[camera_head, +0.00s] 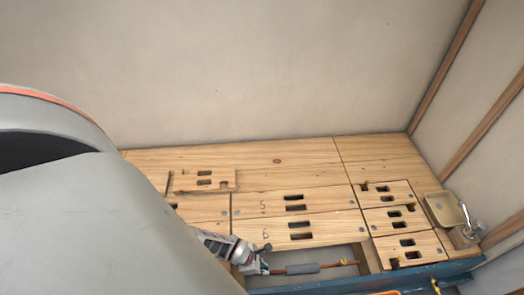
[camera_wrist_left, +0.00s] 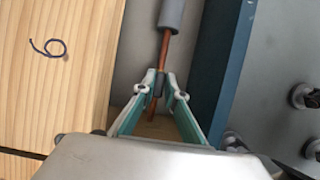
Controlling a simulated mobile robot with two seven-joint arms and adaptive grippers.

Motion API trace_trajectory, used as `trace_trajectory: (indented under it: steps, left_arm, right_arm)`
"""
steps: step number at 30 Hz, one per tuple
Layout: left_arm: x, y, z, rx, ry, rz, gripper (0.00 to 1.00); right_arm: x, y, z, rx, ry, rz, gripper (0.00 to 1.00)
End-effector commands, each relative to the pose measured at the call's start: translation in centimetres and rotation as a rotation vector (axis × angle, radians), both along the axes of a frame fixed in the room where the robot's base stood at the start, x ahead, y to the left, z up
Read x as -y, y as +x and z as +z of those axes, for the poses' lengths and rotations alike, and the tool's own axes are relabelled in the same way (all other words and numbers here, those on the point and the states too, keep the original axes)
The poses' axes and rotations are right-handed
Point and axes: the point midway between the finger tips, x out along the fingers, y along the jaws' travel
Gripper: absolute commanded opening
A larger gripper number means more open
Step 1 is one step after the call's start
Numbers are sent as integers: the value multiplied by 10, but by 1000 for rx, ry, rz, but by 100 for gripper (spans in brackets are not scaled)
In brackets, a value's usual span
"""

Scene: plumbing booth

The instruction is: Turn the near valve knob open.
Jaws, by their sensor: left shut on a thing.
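My left gripper (camera_head: 262,268) reaches down into an open gap in the wooden deck, at the left end of a copper pipe (camera_head: 336,264) with a grey sleeve (camera_head: 303,268). In the left wrist view, the gripper's teal-edged fingers (camera_wrist_left: 160,88) are shut on a small dark grey piece (camera_wrist_left: 158,84) on the copper pipe (camera_wrist_left: 164,48). The fingers hide part of this piece, and I cannot tell whether it is the near valve knob. The grey sleeve (camera_wrist_left: 171,14) lies just beyond the fingertips. My right gripper is not in view.
Wooden panels with slots, one marked 6 (camera_head: 300,233), border the gap. A blue beam (camera_head: 330,281) runs along its front edge. A small basin (camera_head: 444,208) with a silver tap (camera_head: 466,232) stands at the right. My own arm covers the lower left.

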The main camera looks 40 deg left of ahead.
Motion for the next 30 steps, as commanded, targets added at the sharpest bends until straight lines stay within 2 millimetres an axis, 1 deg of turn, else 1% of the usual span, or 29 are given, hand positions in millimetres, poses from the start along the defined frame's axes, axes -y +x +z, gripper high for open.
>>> trace_trajectory:
  steps: [12,13,14,15,30]
  left_arm:
    - [0,-1,-1,-3,-2,10,0]
    - [0,-1,-1,-3,-2,10,17]
    - [0,0,-1,-2,-1,9,25]
    - [0,-1,-1,-2,-1,9,28]
    - [0,0,0,-1,-1,7,28]
  right_arm:
    - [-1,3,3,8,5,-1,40]
    - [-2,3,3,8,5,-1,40]
    - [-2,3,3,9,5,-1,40]
    - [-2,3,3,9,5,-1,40]
    - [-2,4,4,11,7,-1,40]
